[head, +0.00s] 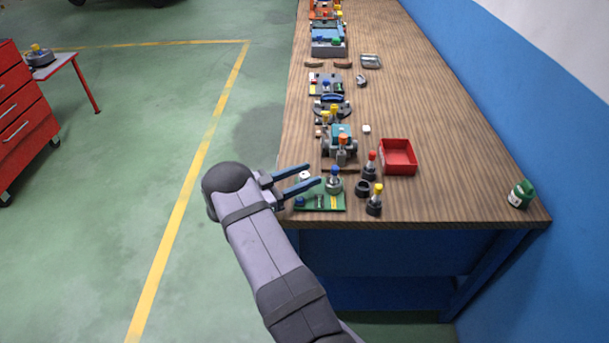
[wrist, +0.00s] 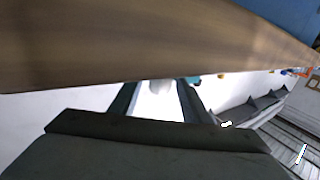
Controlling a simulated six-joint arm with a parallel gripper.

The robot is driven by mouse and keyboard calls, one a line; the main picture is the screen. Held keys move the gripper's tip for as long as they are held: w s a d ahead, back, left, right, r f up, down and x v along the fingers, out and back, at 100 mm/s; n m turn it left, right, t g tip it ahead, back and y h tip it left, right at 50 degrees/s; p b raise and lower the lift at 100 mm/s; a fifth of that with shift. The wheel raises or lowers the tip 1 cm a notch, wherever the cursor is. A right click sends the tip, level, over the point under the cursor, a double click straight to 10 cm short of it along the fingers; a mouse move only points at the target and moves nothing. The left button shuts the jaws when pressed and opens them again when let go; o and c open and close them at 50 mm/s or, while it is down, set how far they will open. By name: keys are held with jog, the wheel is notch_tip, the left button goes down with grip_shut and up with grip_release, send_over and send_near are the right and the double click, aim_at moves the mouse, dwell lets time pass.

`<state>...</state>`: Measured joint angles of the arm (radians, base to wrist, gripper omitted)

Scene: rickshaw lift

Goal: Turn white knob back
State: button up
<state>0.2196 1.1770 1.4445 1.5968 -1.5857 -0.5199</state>
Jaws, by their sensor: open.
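A small white knob (head: 305,175) shows at the left end of a green board (head: 330,207) near the table's front left corner. My gripper (head: 314,174) reaches in from the left with its two blue fingers apart. In the head view the knob appears between the fingers, but I cannot tell whether either touches it. In the wrist view my gripper (wrist: 158,88) is open, and a pale rounded thing (wrist: 160,87) shows between the fingers, partly hidden by the table edge. The knob's turn angle is too small to read.
The board also carries a blue-topped knob (head: 334,173) just right of the fingertips. Red-topped (head: 371,160) and yellow-topped (head: 376,190) pieces and a red tray (head: 398,157) stand further right.

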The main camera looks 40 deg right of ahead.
aim_at(301, 179)
jog(key=c, duration=1)
jog(key=shift+r+n+t+p, duration=0.2)
jog(key=shift+n+t+p, duration=0.3)
jog(key=shift+t+p, duration=0.25)
jog(key=shift+c, duration=0.2)
jog(key=shift+f+n+t+h+p, duration=0.2)
jog(key=shift+n+t+h+p, duration=0.15)
jog(key=shift+n+t, duration=1)
jog(key=shift+m+t, duration=0.3)
jog(key=shift+m, duration=0.05)
jog(key=o, duration=1)
jog(key=shift+o, duration=0.2)
jog(key=shift+a, duration=0.1)
jog(key=shift+a+b, duration=1.15)
jog(key=shift+a, duration=2.45)
